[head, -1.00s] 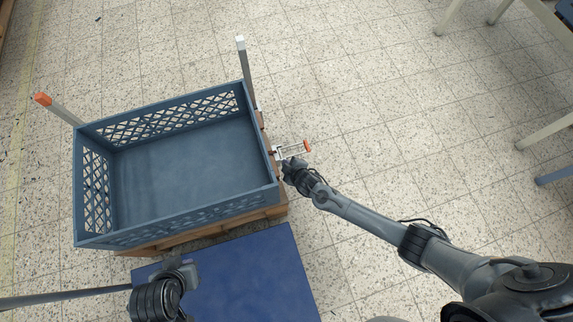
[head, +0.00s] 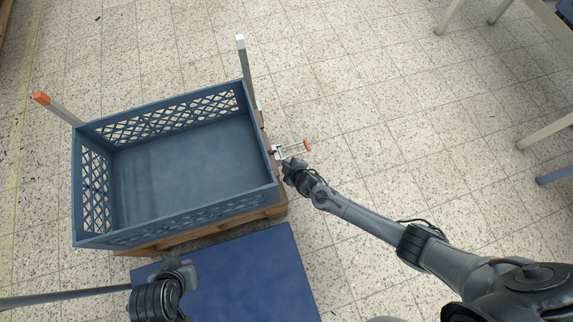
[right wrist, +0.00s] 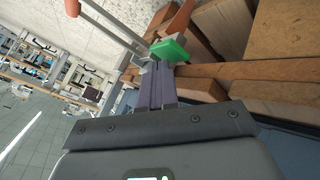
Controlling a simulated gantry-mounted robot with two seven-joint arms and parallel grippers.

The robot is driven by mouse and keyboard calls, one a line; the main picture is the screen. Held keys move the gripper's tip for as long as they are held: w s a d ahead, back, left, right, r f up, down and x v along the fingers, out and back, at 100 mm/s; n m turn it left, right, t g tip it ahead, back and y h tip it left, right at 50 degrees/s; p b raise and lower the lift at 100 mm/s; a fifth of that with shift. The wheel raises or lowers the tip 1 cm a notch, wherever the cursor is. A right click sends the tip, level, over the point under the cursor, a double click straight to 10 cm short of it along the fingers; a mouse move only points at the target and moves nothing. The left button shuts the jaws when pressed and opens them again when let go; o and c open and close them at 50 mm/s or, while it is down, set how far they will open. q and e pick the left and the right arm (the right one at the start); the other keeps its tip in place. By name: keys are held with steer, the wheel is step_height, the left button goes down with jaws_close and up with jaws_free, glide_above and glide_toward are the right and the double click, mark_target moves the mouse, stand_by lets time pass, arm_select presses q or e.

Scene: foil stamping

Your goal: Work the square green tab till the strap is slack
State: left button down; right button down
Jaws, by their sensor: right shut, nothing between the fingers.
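The square green tab (right wrist: 169,50) shows in the right wrist view, beside the metal frame of a buckle with an orange-ended handle (right wrist: 73,7). In the head view the buckle (head: 292,149) sticks out from the right side of the crate and pallet. My right gripper (right wrist: 157,72) is shut and empty, its fingertips close to the green tab; whether they touch it I cannot tell. In the head view the right gripper (head: 286,162) is just below the buckle. My left gripper (head: 186,268) is over the blue mat, its fingers unclear. I cannot make out the strap.
A blue-grey crate (head: 262,193) stands empty on a wooden pallet (head: 272,212). One post with an orange cap (head: 41,98) and one with a pale cap (head: 240,41) rise behind it. A blue mat (head: 255,275) lies in front.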

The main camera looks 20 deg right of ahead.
steer(key=shift+f, duration=0.25)
steer(key=shift+f+b, duration=0.25)
steer(key=shift+b, duration=0.05)
stand_by(0.5)
steer(key=shift+r+p, duration=0.55)
steer(key=shift+p, duration=0.05)
steer(key=shift+r+p, duration=0.5)
steer(key=shift+p, duration=0.05)
